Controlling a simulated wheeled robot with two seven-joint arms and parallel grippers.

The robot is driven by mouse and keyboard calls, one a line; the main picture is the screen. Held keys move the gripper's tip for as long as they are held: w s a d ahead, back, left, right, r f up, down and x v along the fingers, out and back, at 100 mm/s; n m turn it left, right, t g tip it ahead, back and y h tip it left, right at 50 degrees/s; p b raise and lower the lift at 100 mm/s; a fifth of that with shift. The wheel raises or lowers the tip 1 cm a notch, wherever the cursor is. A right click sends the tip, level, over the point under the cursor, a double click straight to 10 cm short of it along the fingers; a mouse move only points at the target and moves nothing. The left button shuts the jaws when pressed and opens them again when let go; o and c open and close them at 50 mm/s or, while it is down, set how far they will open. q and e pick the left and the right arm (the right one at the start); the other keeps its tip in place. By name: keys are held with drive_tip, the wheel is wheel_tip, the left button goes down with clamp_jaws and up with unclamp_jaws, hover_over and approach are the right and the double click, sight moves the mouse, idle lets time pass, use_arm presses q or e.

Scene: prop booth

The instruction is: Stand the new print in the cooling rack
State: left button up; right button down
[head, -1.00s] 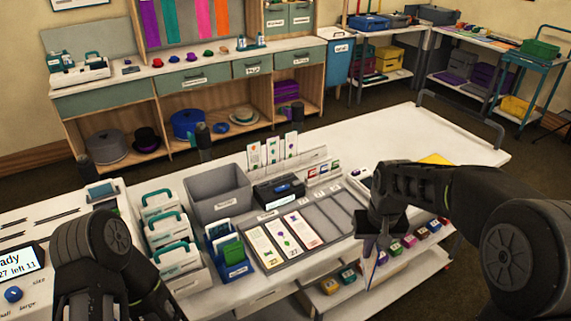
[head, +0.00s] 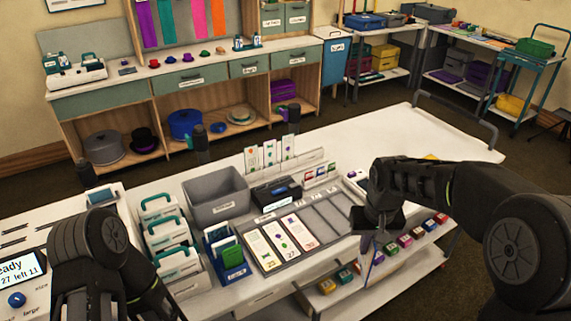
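My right gripper (head: 375,224) hangs over the front edge of the counter, at the right end of a grey slotted tray. A thin card-like print (head: 368,262) hangs below it, edge toward me; the gripper appears shut on it, though the fingertips are dark and small. A pale rack (head: 308,164) at the back of the counter has several cards standing upright in it; it looks like the cooling rack. My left arm is at the lower left, and its gripper fingers are not visible.
The grey tray (head: 330,213) holds three printed cards at its left; its right slots look empty. The counter's far right (head: 430,140) is clear.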

use_arm(q)
drive_tip(key=b+x, duration=0.2)
drive_tip(key=shift+a+f+b, duration=0.2)
drive_tip(key=shift+b, duration=0.1)
use_arm(e)
drive_tip(key=a+f, duration=0.2)
drive_tip(key=a, duration=1)
drive_tip(key=shift+a+f, duration=0.3)
drive_tip(key=shift+a, duration=0.1)
use_arm(q)
drive_tip(key=shift+c, duration=0.6)
